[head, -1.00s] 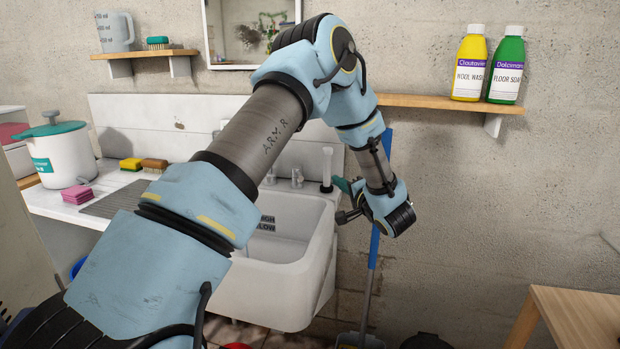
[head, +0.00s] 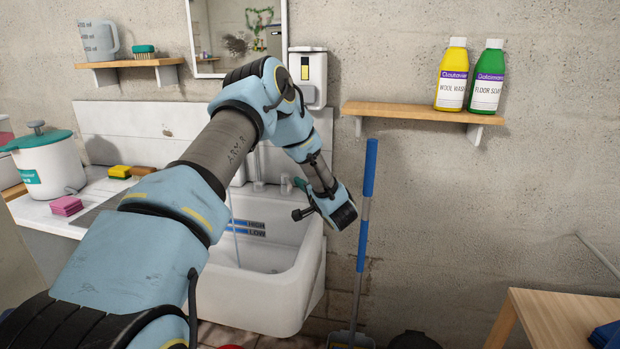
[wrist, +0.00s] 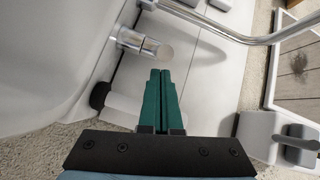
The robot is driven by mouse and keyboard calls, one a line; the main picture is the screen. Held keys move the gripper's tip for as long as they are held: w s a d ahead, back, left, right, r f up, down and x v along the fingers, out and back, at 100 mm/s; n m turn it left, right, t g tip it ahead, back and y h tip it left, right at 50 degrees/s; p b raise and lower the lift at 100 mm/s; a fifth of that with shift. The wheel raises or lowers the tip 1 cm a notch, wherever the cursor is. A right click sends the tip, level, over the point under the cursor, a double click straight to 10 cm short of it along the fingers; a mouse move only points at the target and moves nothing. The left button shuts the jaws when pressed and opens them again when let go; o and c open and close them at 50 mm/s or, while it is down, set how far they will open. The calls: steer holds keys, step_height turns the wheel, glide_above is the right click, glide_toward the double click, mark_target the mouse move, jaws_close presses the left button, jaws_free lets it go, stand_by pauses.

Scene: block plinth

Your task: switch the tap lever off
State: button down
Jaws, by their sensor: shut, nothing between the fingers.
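My gripper shows in the wrist view (wrist: 160,76) with its green fingers shut and nothing between them. A short chrome tap fitting (wrist: 146,45), which looks like the tap lever, lies just beyond the fingertips, a little to their upper left. Whether they touch it I cannot tell. The curved chrome spout (wrist: 225,30) runs across the top of the wrist view. In the head view, the small tap fittings (head: 258,187) stand behind the white sink (head: 270,300). A thin stream of water (head: 236,240) falls into the basin. My arm hides the spout's upper part there.
A white cylinder with a black end (wrist: 130,107) lies close left of my fingers. A dispenser (head: 308,75) hangs above the sink's back right. A blue-handled tool (head: 368,180) leans by the wall on the right. A shelf (head: 410,112) holds two bottles.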

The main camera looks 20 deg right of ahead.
steer(key=shift+a+f, duration=0.1)
steer(key=shift+a, duration=0.2)
steer(key=shift+a+m+h, duration=0.3)
steer(key=shift+m+h, duration=0.1)
steer(key=shift+h, duration=0.2)
steer(key=shift+s+a+m+h, duration=0.1)
steer(key=shift+a+m+h, duration=0.2)
steer(key=shift+h, duration=0.2)
steer(key=w+a+m+g+h+b, duration=0.3)
steer(key=a+m+h+b, duration=0.6)
steer(key=h+b, duration=0.3)
steer(key=shift+w+a+g+h+b, duration=0.35)
steer(key=shift+w+b, duration=0.3)
steer(key=shift+b, duration=0.35)
steer(key=shift+w, duration=0.1)
